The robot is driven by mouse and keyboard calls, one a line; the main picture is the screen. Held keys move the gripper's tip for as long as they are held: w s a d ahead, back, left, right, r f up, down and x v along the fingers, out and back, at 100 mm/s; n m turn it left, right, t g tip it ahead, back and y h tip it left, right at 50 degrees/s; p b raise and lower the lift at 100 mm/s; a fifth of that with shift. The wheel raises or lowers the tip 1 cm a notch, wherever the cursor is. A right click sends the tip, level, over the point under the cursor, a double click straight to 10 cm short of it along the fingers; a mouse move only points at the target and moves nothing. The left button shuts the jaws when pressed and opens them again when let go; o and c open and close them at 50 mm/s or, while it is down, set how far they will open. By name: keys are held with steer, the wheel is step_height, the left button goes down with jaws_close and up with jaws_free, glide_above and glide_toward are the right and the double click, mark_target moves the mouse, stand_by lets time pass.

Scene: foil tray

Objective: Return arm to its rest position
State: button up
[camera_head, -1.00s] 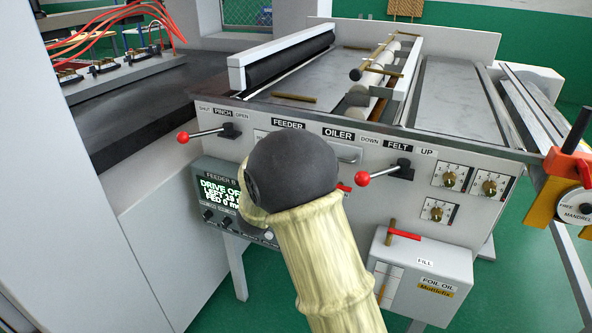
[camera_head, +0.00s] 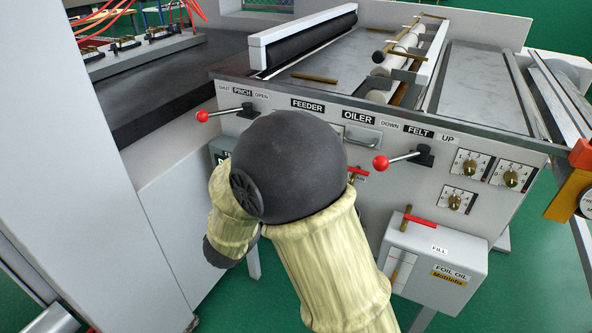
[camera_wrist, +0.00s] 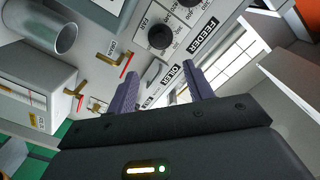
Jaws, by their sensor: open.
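My gripper (camera_wrist: 160,88) shows in the wrist view with its two purple fingers apart and nothing between them. It is tilted and faces the feeder machine's front panel (camera_wrist: 110,40). In the head view my arm, in a pale yellow sleeve with a dark round joint, is folded in front of the machine (camera_head: 330,110). My gripper is hidden there behind my arm. I see no object held.
The panel carries a PINCH lever (camera_head: 225,112), a FELT lever (camera_head: 403,159) and several knobs. A foil oil box (camera_head: 433,265) with a red-handled valve (camera_head: 420,221) is right of my arm. A grey cabinet (camera_head: 80,150) stands left. Green floor shows between.

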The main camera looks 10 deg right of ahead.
steer(key=shift+v, duration=1.15)
step_height(320, 180, down, 6)
steer(key=d+n+g+y, duration=0.2)
steer(key=n+g+y, duration=0.1)
steer(key=n+y, duration=0.7)
steer(key=s+d+f+n+g, duration=0.3)
steer(key=s+d+g, duration=0.1)
steer(key=s, duration=0.4)
steer(key=s+d+f+n+g, duration=0.3)
steer(key=s+d+g, duration=0.15)
steer(key=s, duration=0.35)
step_height(320, 180, up, 23)
steer(key=p, duration=2.3)
steer(key=shift+y, duration=0.4)
